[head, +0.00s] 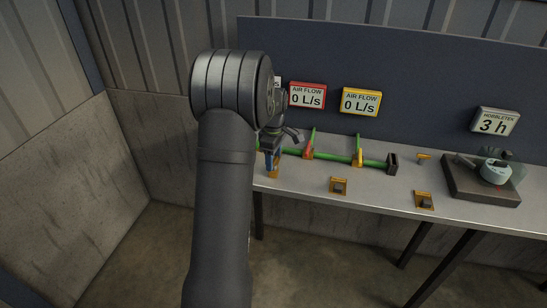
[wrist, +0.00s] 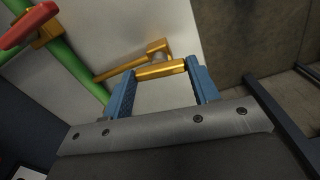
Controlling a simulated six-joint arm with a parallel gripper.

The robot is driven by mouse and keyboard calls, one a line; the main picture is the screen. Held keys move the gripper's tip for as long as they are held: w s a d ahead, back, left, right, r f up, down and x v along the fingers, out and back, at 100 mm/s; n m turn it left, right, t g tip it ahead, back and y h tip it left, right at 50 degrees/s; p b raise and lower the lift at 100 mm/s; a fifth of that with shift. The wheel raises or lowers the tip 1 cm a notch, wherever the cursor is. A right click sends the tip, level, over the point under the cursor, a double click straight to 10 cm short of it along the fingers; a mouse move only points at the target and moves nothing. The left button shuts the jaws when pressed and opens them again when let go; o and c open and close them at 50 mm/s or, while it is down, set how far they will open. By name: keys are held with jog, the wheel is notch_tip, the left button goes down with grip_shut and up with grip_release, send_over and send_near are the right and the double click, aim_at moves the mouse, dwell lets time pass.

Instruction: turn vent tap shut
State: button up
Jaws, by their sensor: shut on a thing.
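A gold tap, which looks to be the vent tap, shows in the wrist view with its bar handle (wrist: 160,71) between my blue fingers. My gripper (wrist: 161,76) is shut on this bar. A thin gold arm (wrist: 120,68) runs from the tap toward the green pipe (wrist: 75,65). In the head view my gripper (head: 271,152) is low at the left end of the bench, and a gold part of the tap (head: 274,172) shows below it. My arm hides much of that area.
The green pipe (head: 333,157) carries a red tap (head: 309,151) and a yellow tap (head: 358,157), ending at a black block (head: 392,164). Both air flow signs read 0 L/s. Gold-framed buttons (head: 338,186) sit along the front edge. A dark base (head: 465,185) with a pot stands right.

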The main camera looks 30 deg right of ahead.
aim_at(274, 160)
jog(key=m, duration=0.4)
jog(key=shift+m, duration=0.3)
jog(key=m, duration=0.3)
jog(key=shift+m, duration=0.3)
jog(key=m, duration=0.4)
jog(key=shift+m, duration=2.1)
jog(key=o, duration=1)
jog(key=shift+r, duration=0.15)
notch_tip(274, 160, up, 17)
jog(key=shift+r, duration=0.1)
